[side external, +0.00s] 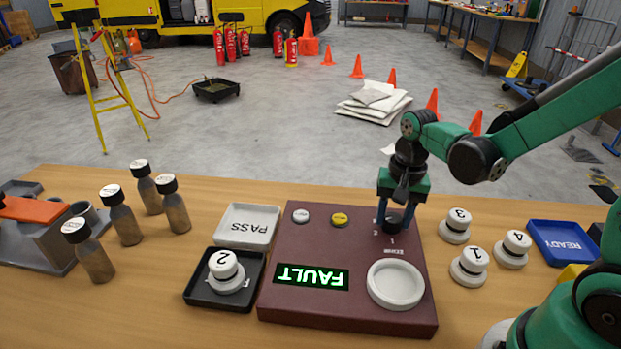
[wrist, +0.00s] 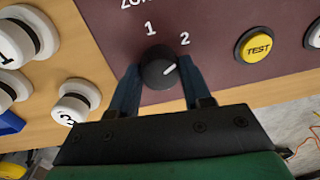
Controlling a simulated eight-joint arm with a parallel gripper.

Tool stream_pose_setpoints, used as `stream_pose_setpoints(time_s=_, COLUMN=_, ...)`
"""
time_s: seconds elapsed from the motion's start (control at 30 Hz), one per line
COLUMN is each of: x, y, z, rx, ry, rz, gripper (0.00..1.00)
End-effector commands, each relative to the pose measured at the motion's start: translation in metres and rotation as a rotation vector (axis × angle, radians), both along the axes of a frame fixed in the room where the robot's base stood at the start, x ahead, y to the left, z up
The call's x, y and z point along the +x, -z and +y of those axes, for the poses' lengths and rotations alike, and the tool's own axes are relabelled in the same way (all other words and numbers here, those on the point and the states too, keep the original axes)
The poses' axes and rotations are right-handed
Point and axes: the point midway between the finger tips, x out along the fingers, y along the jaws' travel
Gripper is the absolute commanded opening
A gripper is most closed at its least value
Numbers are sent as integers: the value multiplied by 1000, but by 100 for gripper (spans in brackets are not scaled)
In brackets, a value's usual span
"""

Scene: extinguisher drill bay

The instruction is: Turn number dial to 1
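The number dial (wrist: 157,70) is a round black knob on the maroon panel (wrist: 105,15), below the printed numbers 1 and 2 in the wrist view. Its white pointer mark slants to the upper right, on the side of the 2 and away from the 1. My gripper (wrist: 158,75) is open, with one blue finger on each side of the dial. A small gap seems to show at the left finger; contact at the right finger is unclear. In the side view my gripper (side external: 394,222) points down over the panel (side external: 355,255) and mostly hides the dial.
The panel also holds a yellow TEST button (side external: 340,219), a grey button (side external: 301,216), a lit FAULT display (side external: 312,277) and a white round ring (side external: 396,284). White numbered pieces (side external: 469,266) stand to the right. A black tray (side external: 199,292) holds piece 2 (side external: 226,271).

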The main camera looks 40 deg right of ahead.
Motion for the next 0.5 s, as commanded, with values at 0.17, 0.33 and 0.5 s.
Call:
stream_pose_setpoints(time_s=0.17, x=0, y=0, z=0, rx=1, ry=-2, rz=-1, gripper=0)
stream_pose_setpoints(time_s=0.33, x=0, y=0, z=0, rx=1, ry=-27, rz=0, gripper=0)
stream_pose_setpoints(time_s=0.5, x=0, y=0, z=0, rx=2, ry=-100, rz=1, gripper=0)
